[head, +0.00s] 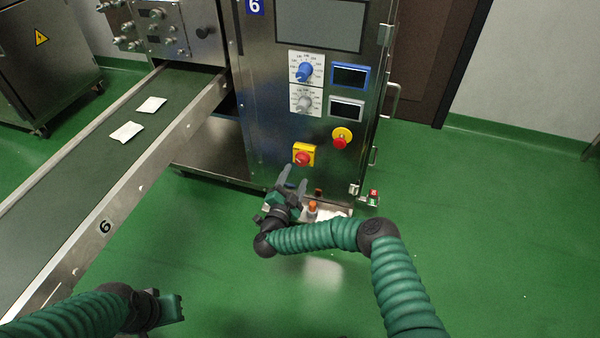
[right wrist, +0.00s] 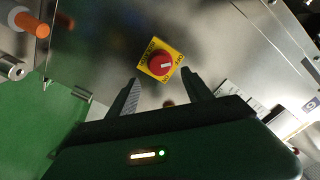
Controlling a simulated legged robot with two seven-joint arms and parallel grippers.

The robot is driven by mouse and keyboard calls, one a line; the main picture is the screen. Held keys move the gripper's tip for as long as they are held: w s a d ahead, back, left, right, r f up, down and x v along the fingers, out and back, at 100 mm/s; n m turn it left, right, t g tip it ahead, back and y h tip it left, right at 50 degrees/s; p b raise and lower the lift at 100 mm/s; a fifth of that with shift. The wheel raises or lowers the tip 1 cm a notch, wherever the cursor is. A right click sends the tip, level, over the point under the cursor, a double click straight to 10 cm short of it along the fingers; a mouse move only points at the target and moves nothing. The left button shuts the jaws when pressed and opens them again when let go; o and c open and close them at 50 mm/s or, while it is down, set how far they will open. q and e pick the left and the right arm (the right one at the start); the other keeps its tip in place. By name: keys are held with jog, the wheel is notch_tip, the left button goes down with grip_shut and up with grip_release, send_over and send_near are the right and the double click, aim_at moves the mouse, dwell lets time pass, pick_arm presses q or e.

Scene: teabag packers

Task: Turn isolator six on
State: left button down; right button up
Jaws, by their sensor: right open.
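The isolator is a red rotary knob on a yellow square plate (head: 304,155), low on the front of the steel cabinet marked 6 (head: 258,120). In the right wrist view the isolator (right wrist: 160,64) sits just beyond and between my fingertips, with a pale mark on the knob. My right gripper (head: 291,177) is open and empty, just below and left of the isolator, apart from it. It also shows in the right wrist view (right wrist: 164,86). My left gripper (head: 170,306) is at the lower left, far from the cabinet; its jaws are not clear.
A red emergency button on a yellow round base (head: 342,138) is right of and above the isolator. Blue (head: 305,71) and grey (head: 304,102) dials sit above. An orange-tipped part (head: 312,207) stands near my right wrist. A conveyor (head: 100,160) with two teabag packets runs left.

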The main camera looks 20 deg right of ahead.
aim_at(302, 162)
jog(key=x, duration=0.2)
jog(key=b+x, duration=0.2)
jog(key=x, duration=0.1)
jog(key=shift+w+d+f, duration=0.2)
jog(key=shift+f, duration=0.05)
jog(key=shift+w+d+r+b, duration=0.2)
jog(key=shift+w+b, duration=0.2)
pick_arm(q)
jog(key=x, duration=0.3)
jog(key=shift+s+f, duration=0.35)
jog(key=shift+f, duration=0.05)
pick_arm(e)
grip_shut()
